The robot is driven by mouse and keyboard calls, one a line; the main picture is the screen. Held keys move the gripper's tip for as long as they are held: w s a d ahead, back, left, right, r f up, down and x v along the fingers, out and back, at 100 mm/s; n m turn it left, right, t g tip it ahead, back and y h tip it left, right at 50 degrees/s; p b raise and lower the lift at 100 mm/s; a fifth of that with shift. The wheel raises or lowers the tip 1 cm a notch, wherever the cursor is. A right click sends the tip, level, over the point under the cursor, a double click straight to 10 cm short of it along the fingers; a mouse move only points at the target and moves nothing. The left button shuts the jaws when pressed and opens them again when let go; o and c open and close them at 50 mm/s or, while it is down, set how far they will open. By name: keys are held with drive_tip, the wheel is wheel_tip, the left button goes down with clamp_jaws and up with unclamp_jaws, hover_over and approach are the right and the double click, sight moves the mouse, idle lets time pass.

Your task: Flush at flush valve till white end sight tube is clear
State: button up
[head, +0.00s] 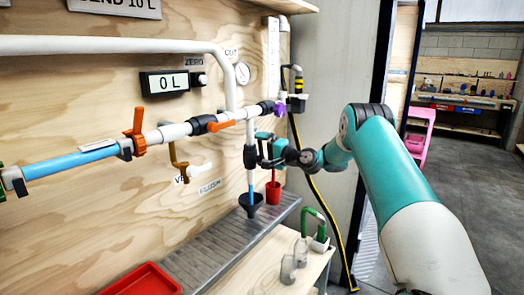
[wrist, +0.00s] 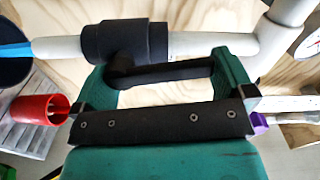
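A vertical white pipe carries a black valve body (head: 250,157), with a black lever on its right side. I take this for the flush valve; the FLUSH label (head: 210,187) is to its left. In the wrist view the valve body (wrist: 125,42) and black lever (wrist: 165,73) show close up. My gripper (head: 268,150) is at the lever, its teal fingers (wrist: 168,80) apart with the lever between them; firm contact is unclear. Another blue tube (head: 70,165) is at left. I cannot tell which is the white end sight tube.
A display (head: 165,83) reads 0 L. Orange valve handles (head: 137,128) sit on the main pipe. A red cup (head: 273,191) is beside the funnel, above a metal ledge (head: 215,250). Clear jars (head: 289,268) and a green-handled item (head: 315,228) stand on the bench.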

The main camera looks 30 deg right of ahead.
drive_tip(key=shift+s, duration=0.1)
drive_tip(key=b+v, duration=0.2)
drive_tip(key=v, duration=1.5)
drive_tip(key=shift+s, duration=0.1)
